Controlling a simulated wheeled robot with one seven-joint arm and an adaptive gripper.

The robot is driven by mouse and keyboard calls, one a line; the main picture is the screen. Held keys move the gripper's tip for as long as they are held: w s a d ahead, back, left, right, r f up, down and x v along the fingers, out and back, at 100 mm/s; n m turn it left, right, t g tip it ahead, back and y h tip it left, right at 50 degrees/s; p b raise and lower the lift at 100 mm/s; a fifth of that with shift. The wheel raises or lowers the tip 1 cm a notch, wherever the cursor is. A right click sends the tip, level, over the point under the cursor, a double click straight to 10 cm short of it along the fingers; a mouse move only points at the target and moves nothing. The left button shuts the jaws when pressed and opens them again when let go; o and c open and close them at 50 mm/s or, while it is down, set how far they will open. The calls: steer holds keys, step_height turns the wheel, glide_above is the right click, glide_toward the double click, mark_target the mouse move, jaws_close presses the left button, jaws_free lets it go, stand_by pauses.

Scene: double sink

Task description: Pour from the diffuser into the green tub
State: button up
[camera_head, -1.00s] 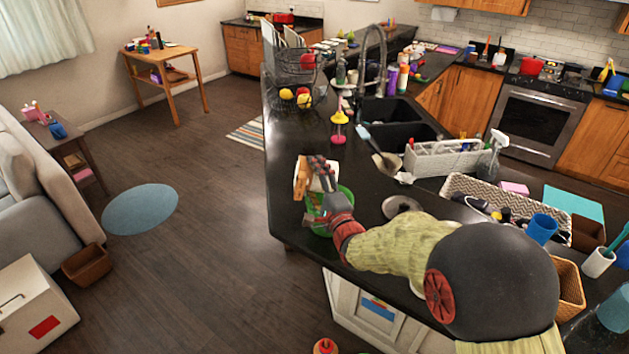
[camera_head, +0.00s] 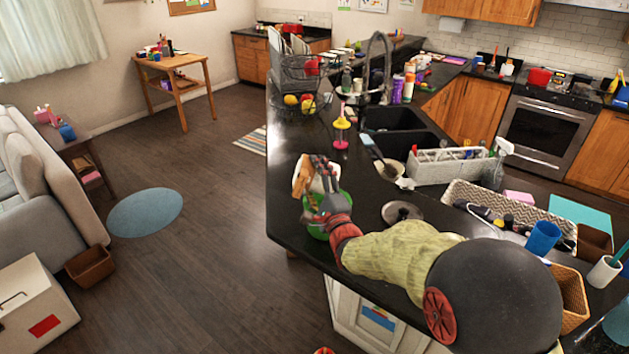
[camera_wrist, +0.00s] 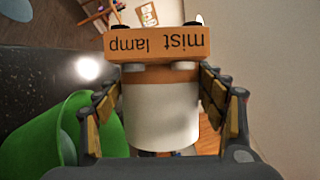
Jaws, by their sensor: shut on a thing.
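The diffuser (camera_wrist: 160,115) is a white cylinder with a wooden band and a wooden block marked "mist lamp", which reads upside down in the wrist view. My gripper (camera_wrist: 163,105) is shut on it, with a finger on each side. In the head view the diffuser (camera_head: 300,176) is partly hidden by my gripper (camera_head: 325,180) and is held over the counter's left end. The green tub (camera_head: 315,222) is just below and in front of it, partly covered by my gripper. In the wrist view the tub (camera_wrist: 50,145) is at the lower left, beside the diffuser. Its inside is hidden.
A round dark lid-like disc (camera_head: 402,212) lies right of the tub. A white caddy (camera_head: 445,167), a woven tray (camera_head: 500,212) and a blue cup (camera_head: 543,237) stand farther right. The sink (camera_head: 395,125) and a fruit basket (camera_head: 300,105) are behind. The counter's left edge is close to the tub.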

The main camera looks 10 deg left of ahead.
steer(key=shift+d+r+m+t+b, duration=0.15)
steer(key=shift+d+m+t+b, duration=0.35)
steer(key=shift+b, duration=0.4)
steer(key=shift+r+m, duration=0.15)
steer(key=shift+m, duration=0.25)
steer(key=shift+w+d+m+b, duration=0.1)
steer(key=shift+d+m+b, duration=0.15)
steer(key=shift+b, duration=0.4)
steer(key=shift+d+r+m+b, duration=0.1)
steer(key=shift+d+m+b, duration=0.05)
steer(key=shift+m+b, duration=0.25)
steer(key=shift+r, duration=0.1)
stand_by(0.5)
